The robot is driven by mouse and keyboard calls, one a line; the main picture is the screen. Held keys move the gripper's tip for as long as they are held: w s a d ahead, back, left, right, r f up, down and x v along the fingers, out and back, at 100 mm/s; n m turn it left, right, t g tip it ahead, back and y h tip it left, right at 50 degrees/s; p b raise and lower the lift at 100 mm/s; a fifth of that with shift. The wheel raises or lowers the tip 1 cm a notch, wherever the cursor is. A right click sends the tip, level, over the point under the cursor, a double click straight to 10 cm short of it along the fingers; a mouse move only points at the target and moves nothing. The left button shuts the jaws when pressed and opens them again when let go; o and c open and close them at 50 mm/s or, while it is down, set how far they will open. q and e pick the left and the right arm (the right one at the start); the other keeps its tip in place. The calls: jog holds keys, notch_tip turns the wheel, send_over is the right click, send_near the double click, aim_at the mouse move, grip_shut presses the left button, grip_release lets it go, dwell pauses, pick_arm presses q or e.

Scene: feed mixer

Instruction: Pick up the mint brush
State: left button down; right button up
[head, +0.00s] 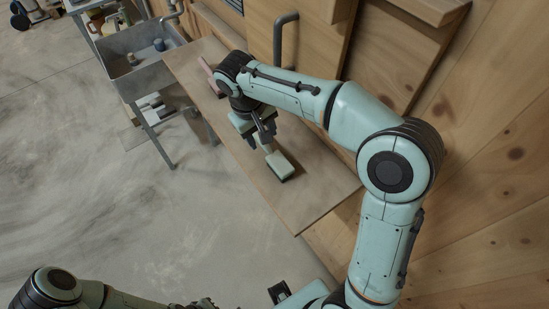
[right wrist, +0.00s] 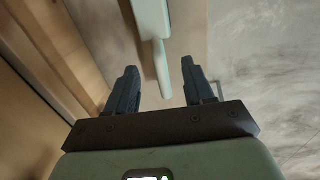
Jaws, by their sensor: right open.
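The mint brush (head: 280,165) lies on the wooden bench top, with its pale block toward the front and its thin handle pointing back toward my right gripper. In the right wrist view the brush (right wrist: 151,20) is at the top, and its handle (right wrist: 161,68) reaches down between the finger lines. My right gripper (right wrist: 162,88) is open, with the handle in the gap between its fingers and no contact visible. In the head view the right gripper (head: 262,136) is just behind the brush, partly hidden by its own wrist.
The wooden bench (head: 310,200) runs along a plank wall (head: 480,190). A pinkish object (head: 208,76) stands behind my right wrist. A grey sink (head: 145,72) holding small items is at the back left. The bench is clear in front of the brush.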

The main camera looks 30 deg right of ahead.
aim_at(267, 146)
jog(key=f, duration=0.2)
jog(key=d+f, duration=0.1)
jog(key=f, duration=0.2)
jog(key=d+f, duration=0.1)
jog(key=f, duration=0.2)
jog(key=shift+w+f+b, duration=0.2)
jog(key=shift+w+b, duration=0.05)
jog(key=shift+b, duration=0.05)
grip_shut()
